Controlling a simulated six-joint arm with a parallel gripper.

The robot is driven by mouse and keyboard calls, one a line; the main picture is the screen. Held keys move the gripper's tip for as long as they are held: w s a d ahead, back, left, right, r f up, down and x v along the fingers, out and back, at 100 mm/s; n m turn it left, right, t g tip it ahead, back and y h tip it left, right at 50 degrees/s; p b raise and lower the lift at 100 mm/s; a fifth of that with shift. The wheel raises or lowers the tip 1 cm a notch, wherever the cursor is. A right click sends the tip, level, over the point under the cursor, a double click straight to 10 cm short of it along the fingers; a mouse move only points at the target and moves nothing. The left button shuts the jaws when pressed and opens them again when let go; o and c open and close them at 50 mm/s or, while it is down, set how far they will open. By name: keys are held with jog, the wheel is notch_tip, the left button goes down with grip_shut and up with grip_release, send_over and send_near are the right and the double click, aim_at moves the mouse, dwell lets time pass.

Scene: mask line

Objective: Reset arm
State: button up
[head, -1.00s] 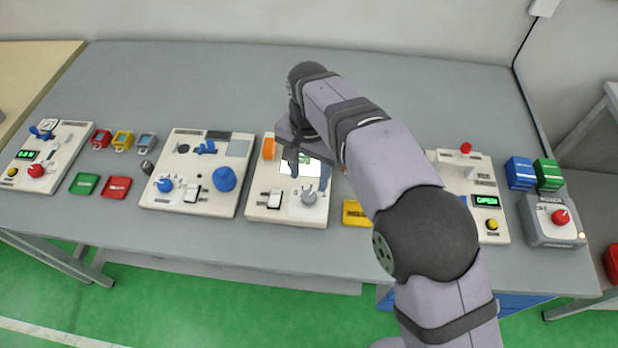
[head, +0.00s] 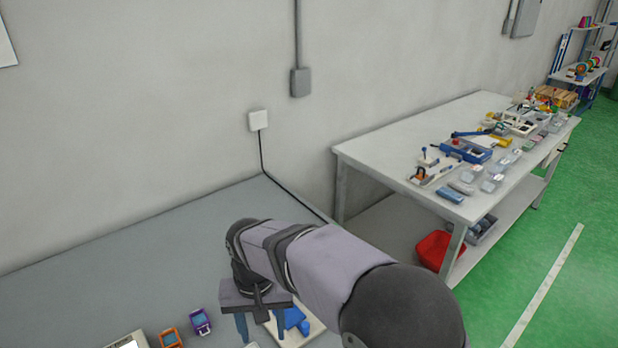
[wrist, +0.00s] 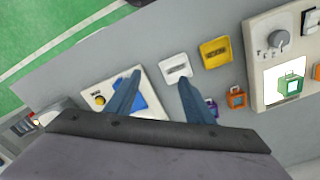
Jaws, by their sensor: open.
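My gripper (head: 258,322) is at the bottom of the head view, pointing down over the grey table (head: 95,275). In the wrist view my gripper (wrist: 165,95) has its two blue fingers spread apart with nothing between them. Its left finger overlaps a white panel (wrist: 98,88) with a blue square and a yellow button. A white block (wrist: 175,68) and a yellow block (wrist: 215,52) lie on the table beyond the fingertips. I cannot tell the exact height of the fingers above the table.
Orange (head: 171,339) and purple (head: 201,321) small items lie left of my gripper. A white panel with a knob and screen (wrist: 285,62) is at right in the wrist view. A second table (head: 385,140) with several tools stands at the right. The grey table's back area is clear.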

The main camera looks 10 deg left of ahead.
jog(key=s+d+m, duration=0.1)
jog(key=d, duration=1.6)
jog(key=s+d+f+m, duration=0.1)
jog(key=s+d+f, duration=0.3)
jog(key=s+d, duration=0.5)
jog(key=d, duration=0.3)
jog(key=shift+m, duration=0.3)
